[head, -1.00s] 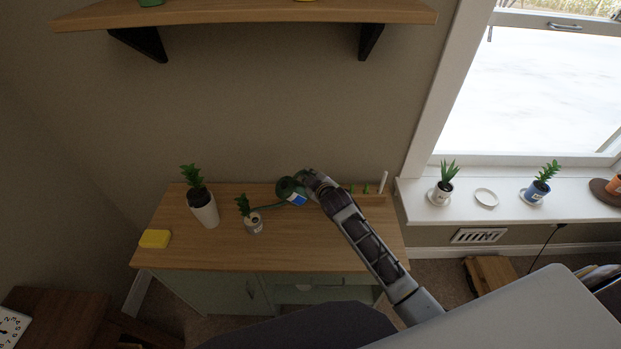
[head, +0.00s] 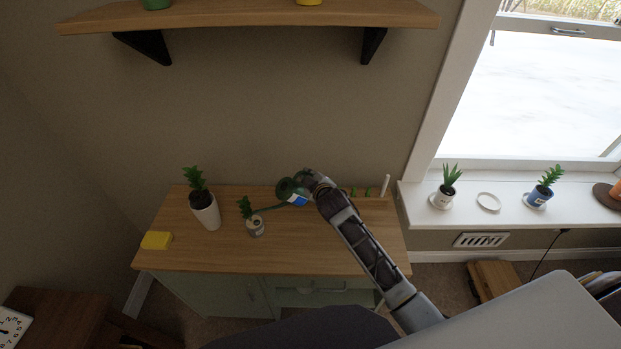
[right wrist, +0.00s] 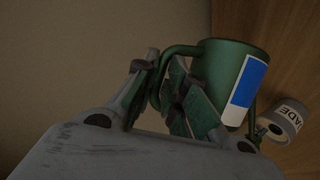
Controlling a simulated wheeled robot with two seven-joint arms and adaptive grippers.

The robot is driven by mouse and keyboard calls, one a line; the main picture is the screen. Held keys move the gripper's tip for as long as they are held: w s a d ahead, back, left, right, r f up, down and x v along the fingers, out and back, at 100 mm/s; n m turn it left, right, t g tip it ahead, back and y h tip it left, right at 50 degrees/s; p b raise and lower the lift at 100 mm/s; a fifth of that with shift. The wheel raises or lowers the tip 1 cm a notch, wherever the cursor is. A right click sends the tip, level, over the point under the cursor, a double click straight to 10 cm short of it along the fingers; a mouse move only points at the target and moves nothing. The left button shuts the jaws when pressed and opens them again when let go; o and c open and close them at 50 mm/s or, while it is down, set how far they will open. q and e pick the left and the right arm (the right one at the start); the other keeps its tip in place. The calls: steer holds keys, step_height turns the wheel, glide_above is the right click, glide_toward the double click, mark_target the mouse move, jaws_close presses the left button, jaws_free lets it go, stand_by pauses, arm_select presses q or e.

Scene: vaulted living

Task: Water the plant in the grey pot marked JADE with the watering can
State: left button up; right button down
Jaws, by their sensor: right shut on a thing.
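The green watering can (head: 286,188) with a blue and white label is above the wooden cabinet top, its spout reaching left to the small plant. My right gripper (head: 309,178) is shut on the can's handle. In the right wrist view the gripper (right wrist: 160,85) holds the handle of the green can (right wrist: 238,62). The grey pot (head: 255,228) with a small green plant stands on the cabinet top, below the spout tip. In the right wrist view the grey pot (right wrist: 286,117) shows the letters ADE. I cannot see water. My left gripper is not in view.
A taller white pot with a plant (head: 208,214) stands left of the grey pot. A yellow block (head: 156,240) lies at the cabinet's left edge. The windowsill (head: 412,208) holds other potted plants. A shelf (head: 240,17) hangs above. The cabinet's front is clear.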

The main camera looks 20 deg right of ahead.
steer(key=shift+a+r, duration=0.45)
steer(key=shift+r, duration=0.4)
steer(key=shift+d+f, duration=0.1)
steer(key=shift+f, duration=0.05)
steer(key=w+d+f+m+y+b, duration=0.1)
steer(key=d+f+m+y+b, duration=0.3)
steer(key=d+f, duration=0.4)
steer(key=shift+f+m+b, duration=0.7)
steer(key=shift+f+b, duration=0.1)
steer(key=shift+f, duration=0.2)
stand_by(1.0)
